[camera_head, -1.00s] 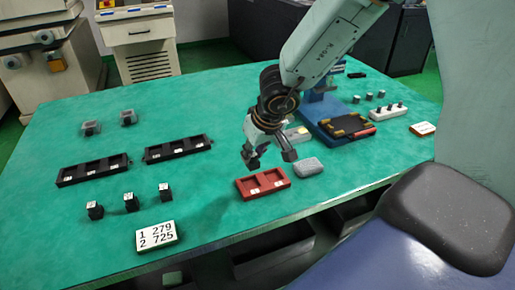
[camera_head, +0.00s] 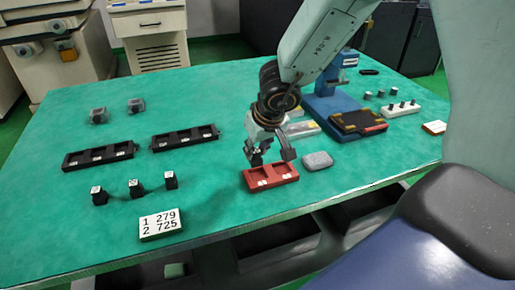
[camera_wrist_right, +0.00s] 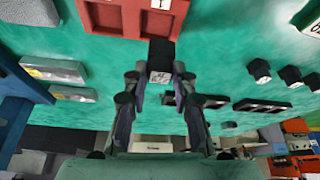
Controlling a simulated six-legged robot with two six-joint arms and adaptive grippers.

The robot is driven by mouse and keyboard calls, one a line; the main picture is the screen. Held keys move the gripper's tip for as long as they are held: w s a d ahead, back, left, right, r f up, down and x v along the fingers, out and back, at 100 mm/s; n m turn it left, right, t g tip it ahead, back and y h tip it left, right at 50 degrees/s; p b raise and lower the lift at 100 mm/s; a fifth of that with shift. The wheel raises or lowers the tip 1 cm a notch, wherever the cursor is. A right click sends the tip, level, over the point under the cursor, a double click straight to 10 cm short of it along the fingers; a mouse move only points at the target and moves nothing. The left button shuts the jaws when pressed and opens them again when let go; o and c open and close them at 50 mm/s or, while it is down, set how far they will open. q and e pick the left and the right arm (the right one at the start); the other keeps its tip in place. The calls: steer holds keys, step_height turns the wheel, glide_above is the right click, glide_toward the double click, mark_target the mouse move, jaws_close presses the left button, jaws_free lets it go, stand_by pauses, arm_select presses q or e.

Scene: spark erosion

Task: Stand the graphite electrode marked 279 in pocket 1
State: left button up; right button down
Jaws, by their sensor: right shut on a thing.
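My right gripper (camera_head: 270,157) is just behind the red two-pocket tray (camera_head: 285,181) in the head view. In the right wrist view my right gripper (camera_wrist_right: 160,85) is shut on a dark graphite electrode (camera_wrist_right: 160,53) with a pale marked face, its number too small to read. The electrode is close to the edge of the red tray (camera_wrist_right: 126,22); I cannot tell its height. The tray's pockets look empty, with small white labels. A white card (camera_head: 160,223) reads "1 279" and "2 725". My left gripper is not in view.
Three dark marked blocks (camera_head: 135,188) stand at the left front. Two black trays (camera_head: 98,156) lie behind them. A grey rounded block (camera_head: 317,160) is right beside the red tray. A blue fixture (camera_head: 330,105) stands behind right. Green table is clear between card and red tray.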

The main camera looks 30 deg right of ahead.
mark_target(261, 158)
steer(key=shift+s+d+f+b, duration=0.1)
steer(key=shift+d+f+b, duration=0.4)
steer(key=shift+f+b, duration=0.3)
steer(key=shift+a+f+b, duration=0.35)
steer(key=shift+f+b, duration=0.4)
steer(key=shift+b, duration=0.2)
steer(key=shift+d+f+b, duration=0.25)
steer(key=shift+f+b, duration=0.1)
steer(key=shift+f, duration=0.3)
steer(key=shift+a+f, duration=0.15)
steer(key=shift+f, duration=0.15)
steer(key=shift+f, duration=0.1)
steer(key=shift+f, duration=0.1)
